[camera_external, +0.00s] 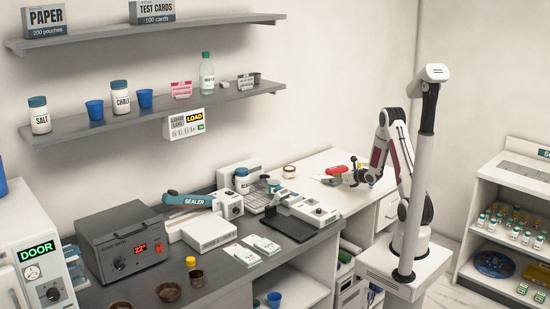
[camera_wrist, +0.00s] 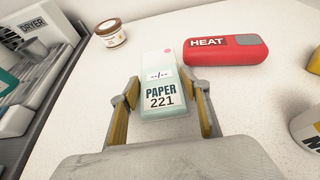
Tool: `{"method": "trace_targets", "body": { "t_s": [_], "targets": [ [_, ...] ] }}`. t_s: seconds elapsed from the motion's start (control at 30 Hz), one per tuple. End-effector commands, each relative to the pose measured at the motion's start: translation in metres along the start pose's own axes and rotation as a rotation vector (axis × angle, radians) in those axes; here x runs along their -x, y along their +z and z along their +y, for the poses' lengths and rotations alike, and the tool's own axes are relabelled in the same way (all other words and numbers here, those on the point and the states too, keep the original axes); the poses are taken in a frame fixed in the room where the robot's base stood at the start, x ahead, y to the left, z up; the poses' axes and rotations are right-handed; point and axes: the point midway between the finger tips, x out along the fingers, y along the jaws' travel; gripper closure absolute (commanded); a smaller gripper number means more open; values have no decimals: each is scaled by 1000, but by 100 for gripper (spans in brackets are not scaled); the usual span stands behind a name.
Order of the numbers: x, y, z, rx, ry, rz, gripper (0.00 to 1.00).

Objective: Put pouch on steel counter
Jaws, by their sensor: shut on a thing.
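In the wrist view, a flat pale-green and white pouch (camera_wrist: 165,85) labelled "PAPER 221" is between the fingers of my gripper (camera_wrist: 160,112). The fingers are shut on its near part, and its far end points away over the white table. In the external view my gripper (camera_external: 355,178) is low over the white table, and the pouch is too small to make out there. Whether the pouch still touches the table cannot be told. The dark grey steel counter (camera_external: 215,275) lies left of the white table (camera_external: 330,198).
A red "HEAT" case (camera_wrist: 226,52) and a brown-lidded jar (camera_wrist: 110,33) lie beyond the pouch. On the grey counter are a sealer (camera_external: 190,200), a sonic bath (camera_external: 122,240), a dryer (camera_wrist: 40,35) and two flat packets (camera_external: 252,250). Small brown bowls (camera_external: 169,291) stand in front.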

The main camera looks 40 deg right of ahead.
Motion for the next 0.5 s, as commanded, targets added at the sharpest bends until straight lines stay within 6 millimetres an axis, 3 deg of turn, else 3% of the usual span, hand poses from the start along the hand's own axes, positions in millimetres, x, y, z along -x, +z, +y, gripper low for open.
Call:
{"method": "trace_targets", "body": {
  "t_s": [0.27, 0.5],
  "targets": [
    [5, 12, 0, 1, 0, -3, 73],
    [14, 35, 0, 2, 0, -4, 73]
  ]
}}
